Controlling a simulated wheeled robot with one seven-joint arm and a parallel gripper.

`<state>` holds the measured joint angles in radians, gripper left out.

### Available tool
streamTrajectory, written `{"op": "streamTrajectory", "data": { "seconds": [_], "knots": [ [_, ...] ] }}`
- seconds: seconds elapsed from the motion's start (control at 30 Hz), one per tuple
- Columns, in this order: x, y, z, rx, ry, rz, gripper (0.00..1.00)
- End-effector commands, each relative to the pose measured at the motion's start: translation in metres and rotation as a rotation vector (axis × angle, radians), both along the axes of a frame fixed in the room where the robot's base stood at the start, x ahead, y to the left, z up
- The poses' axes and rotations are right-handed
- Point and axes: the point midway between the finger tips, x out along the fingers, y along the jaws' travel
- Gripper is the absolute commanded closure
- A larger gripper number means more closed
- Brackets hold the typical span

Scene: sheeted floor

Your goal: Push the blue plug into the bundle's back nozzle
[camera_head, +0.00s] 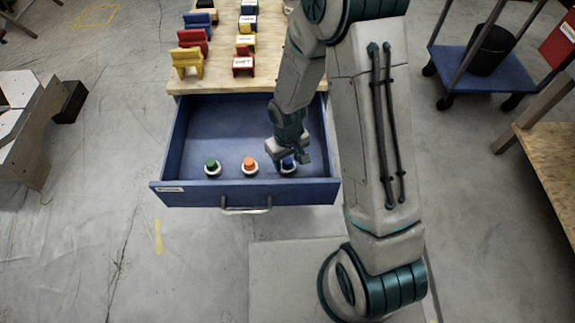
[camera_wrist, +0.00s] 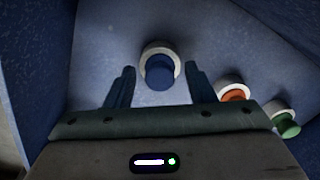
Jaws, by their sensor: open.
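The blue plug (camera_head: 288,163) stands in a white ring-shaped holder on the floor of an open blue drawer, at the right of a row of plugs. In the wrist view the blue plug (camera_wrist: 159,71) lies between and just beyond the fingertips. My gripper (camera_head: 288,152) is directly above it, pointing down. In the wrist view my gripper (camera_wrist: 160,75) is open, one finger on each side of the plug, with no visible contact. I cannot make out a bundle or its back nozzle in either view.
An orange plug (camera_head: 249,163) and a green plug (camera_head: 212,166) stand in white holders left of the blue one. The drawer (camera_head: 190,196) has walls close to my gripper. Coloured blocks, such as a yellow one (camera_head: 187,62), stand on the wooden top behind.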

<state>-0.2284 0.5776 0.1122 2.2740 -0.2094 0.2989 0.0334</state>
Motion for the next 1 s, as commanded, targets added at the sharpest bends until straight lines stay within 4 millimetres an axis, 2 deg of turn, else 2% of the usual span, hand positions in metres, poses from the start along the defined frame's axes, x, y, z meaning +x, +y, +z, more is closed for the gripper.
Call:
{"op": "streamTrajectory", "data": {
  "seconds": [0.17, 0.3, 0.33, 0.47, 0.5, 1.0],
  "knots": [
    [0.000, 0.000, 0.001, 0.000, 0.000, 0.000, 0.51],
    [0.000, 0.000, 0.001, 0.000, 0.000, 0.000, 0.90],
    [0.000, 0.000, 0.001, 0.000, 0.000, 0.000, 0.96],
    [0.000, 0.000, 0.001, 0.000, 0.000, 0.000, 0.96],
    [0.000, 0.000, 0.001, 0.000, 0.000, 0.000, 1.00],
    [0.000, 0.000, 0.018, 0.000, 0.000, 0.000, 1.00]
  ]
}}
